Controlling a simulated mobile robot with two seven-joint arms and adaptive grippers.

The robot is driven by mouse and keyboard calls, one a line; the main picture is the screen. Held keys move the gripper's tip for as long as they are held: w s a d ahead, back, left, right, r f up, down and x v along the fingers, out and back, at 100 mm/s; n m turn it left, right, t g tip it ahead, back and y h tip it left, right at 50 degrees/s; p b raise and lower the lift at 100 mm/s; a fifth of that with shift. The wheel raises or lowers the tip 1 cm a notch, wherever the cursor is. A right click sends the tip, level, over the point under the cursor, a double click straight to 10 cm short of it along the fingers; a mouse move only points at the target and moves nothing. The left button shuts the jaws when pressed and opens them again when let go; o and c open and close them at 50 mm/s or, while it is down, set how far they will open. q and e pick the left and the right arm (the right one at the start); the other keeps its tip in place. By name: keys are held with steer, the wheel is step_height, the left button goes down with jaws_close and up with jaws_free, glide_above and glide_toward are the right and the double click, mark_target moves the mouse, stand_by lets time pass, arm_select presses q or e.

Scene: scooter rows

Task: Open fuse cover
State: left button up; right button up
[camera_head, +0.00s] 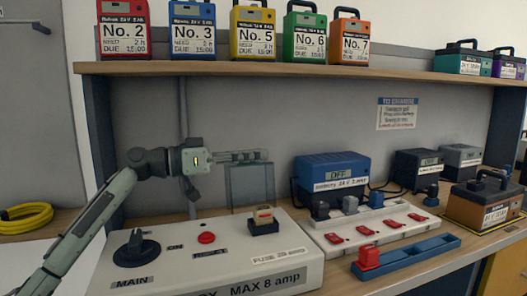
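The fuse box (215,265) is a white box on the bench marked "MAX 8 amp". It carries a black MAIN knob (135,248), a red button (206,237) and a fuse (264,216) in a black holder. The clear fuse cover (250,188) stands upright behind the fuse, which is uncovered. My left gripper (262,156) reaches in from the left, its fingers level with the cover's top edge and overlapping it in the picture. Whether they touch or grip it cannot be told. My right gripper is out of view.
A blue tray (408,256) holds a red block. A shelf (300,70) with several numbered batteries runs above. A yellow cable coil (26,217) lies at left.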

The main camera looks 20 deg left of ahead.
arm_select(q)
steer(key=shift+x, duration=1.35)
jaws_close()
